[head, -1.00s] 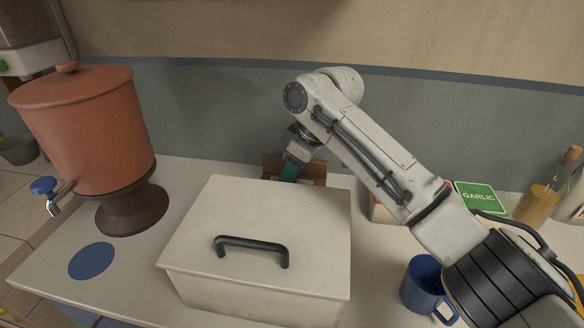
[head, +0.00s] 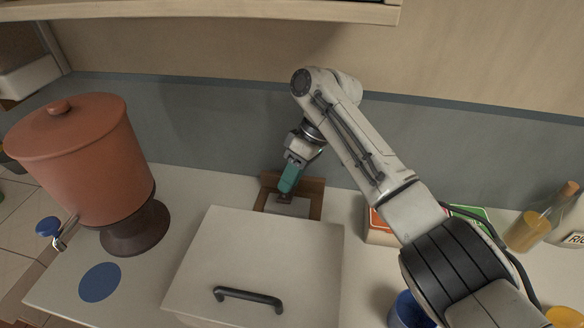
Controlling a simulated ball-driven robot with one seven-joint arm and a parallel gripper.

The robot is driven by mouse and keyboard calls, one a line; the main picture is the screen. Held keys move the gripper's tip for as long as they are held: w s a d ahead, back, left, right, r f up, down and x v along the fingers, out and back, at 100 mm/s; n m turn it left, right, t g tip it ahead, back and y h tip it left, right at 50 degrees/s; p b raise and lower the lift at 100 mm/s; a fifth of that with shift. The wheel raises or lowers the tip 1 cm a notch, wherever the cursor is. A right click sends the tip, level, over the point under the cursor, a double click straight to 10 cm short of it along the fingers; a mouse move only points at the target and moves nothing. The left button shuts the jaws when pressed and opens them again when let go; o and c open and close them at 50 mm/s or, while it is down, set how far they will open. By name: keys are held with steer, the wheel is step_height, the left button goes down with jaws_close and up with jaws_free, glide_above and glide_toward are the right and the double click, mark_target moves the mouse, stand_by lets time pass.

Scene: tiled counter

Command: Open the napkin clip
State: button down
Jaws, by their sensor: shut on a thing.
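The napkin clip (head: 314,190) is a brown wooden holder standing on the counter against the grey wall, behind the white lidded box. A pale stack (head: 290,208), which looks like napkins, lies in it. My gripper (head: 287,188) has teal fingers and points down into the holder from above. It is shut on a small brown part of the clip just above the pale stack. The fingertips and the exact grip are small and partly hidden. The box hides the front foot of the holder.
The white box (head: 262,240) with a black handle stands in front of the clip. A terracotta dispenser (head: 85,165) with a blue tap is at left. A blue mug (head: 408,312), cartons (head: 379,228) and a bottle (head: 535,225) are at right. A shelf (head: 230,10) hangs above.

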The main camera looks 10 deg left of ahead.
steer(key=c, duration=0.9)
jaws_free()
steer(key=shift+o, duration=0.2)
